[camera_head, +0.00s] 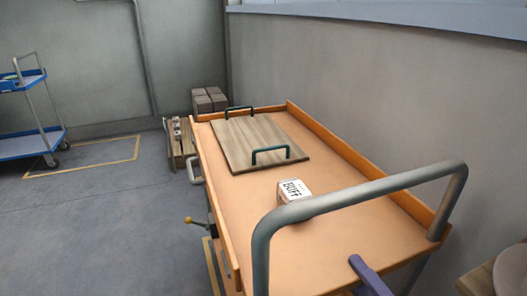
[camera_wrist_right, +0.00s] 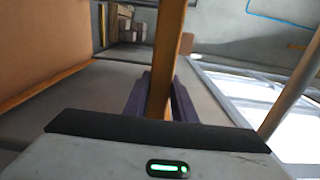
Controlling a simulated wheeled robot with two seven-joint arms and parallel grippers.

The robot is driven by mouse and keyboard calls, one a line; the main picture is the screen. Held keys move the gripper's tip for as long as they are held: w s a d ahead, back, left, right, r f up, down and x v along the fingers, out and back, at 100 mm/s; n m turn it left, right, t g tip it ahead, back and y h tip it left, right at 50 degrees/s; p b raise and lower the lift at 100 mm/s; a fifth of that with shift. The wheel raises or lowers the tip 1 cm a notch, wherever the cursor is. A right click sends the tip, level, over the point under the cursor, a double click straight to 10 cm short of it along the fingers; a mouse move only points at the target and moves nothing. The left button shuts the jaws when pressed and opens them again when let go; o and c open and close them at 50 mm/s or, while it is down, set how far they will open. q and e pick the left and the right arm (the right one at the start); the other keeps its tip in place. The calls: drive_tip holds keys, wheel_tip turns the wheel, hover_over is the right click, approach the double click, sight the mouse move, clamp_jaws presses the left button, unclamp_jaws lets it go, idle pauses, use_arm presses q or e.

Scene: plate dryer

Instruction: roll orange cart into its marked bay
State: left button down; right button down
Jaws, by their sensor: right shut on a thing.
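The orange cart (camera_head: 330,255) stands along the right wall, with a grey tube push handle (camera_head: 360,195) at its near end. A wooden board (camera_head: 250,142) with two dark green handles and a small white block marked "BUFF" (camera_head: 293,192) lie on its top. My right gripper (camera_head: 368,274) shows as a purple finger at the near edge of the cart. In the right wrist view, its purple fingers (camera_wrist_right: 160,95) are shut on the cart's orange rim (camera_wrist_right: 166,65). My left gripper is not in view.
Stacked brown boxes (camera_head: 209,99) and a wooden pallet (camera_head: 178,145) stand beyond the orange cart. The floor to the left is clear. The wall is close on the right.

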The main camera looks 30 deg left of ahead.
drive_tip(key=shift+w+r, duration=0.15)
drive_tip(key=shift+r, duration=0.25)
drive_tip(key=c, duration=1.6)
unclamp_jaws()
drive_tip(key=shift+o, duration=0.8)
drive_tip(key=shift+f, duration=0.3)
drive_tip(key=shift+f, duration=0.1)
drive_tip(key=b+v, duration=0.4)
drive_tip(key=v, duration=0.8)
drive_tip(key=shift+f, duration=0.15)
